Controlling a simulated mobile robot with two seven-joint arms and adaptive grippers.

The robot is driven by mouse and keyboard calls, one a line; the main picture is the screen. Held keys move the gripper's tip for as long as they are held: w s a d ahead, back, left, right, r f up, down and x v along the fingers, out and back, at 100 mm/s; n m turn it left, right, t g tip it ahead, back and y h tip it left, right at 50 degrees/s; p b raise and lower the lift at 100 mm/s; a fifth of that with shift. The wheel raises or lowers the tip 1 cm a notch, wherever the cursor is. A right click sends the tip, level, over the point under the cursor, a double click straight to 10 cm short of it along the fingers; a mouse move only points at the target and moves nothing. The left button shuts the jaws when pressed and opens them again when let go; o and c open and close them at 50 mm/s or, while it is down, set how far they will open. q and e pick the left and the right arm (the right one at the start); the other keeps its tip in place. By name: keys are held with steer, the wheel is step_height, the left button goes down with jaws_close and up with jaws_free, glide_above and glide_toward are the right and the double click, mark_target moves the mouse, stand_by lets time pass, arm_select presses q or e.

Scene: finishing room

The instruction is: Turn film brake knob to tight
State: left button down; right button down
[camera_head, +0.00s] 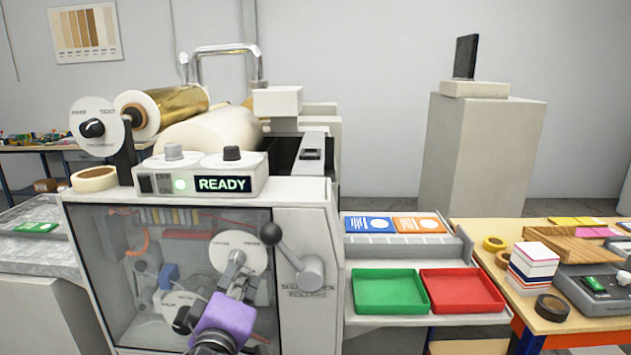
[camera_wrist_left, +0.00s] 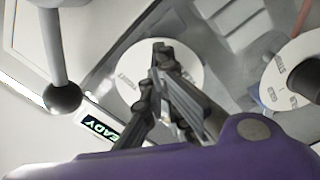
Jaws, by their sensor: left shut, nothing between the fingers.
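A white round dial with a black knob (camera_head: 93,128) stands at the machine's upper left, beside the gold film roll (camera_head: 180,103). Its lettering is small; one word looks like TIGHT. A second white dial (camera_head: 226,243) is on the machine's front, and a third (camera_head: 177,299) with a black knob lies lower left of it. I cannot read which is the film brake. My left gripper (camera_head: 238,258) is shut and empty in front of the second dial, hiding its middle. In the left wrist view the closed fingers (camera_wrist_left: 161,48) overlap that dial (camera_wrist_left: 128,82). My right gripper is not in view.
A lever with a dark ball (camera_head: 271,233) stands just right of my left gripper. Above is a control box with a READY display (camera_head: 222,184). Green (camera_head: 358,309) and red (camera_head: 500,308) trays sit at right. A cluttered wooden table (camera_head: 470,235) is farther right.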

arm_select(q)
steer(key=shift+f, duration=0.1)
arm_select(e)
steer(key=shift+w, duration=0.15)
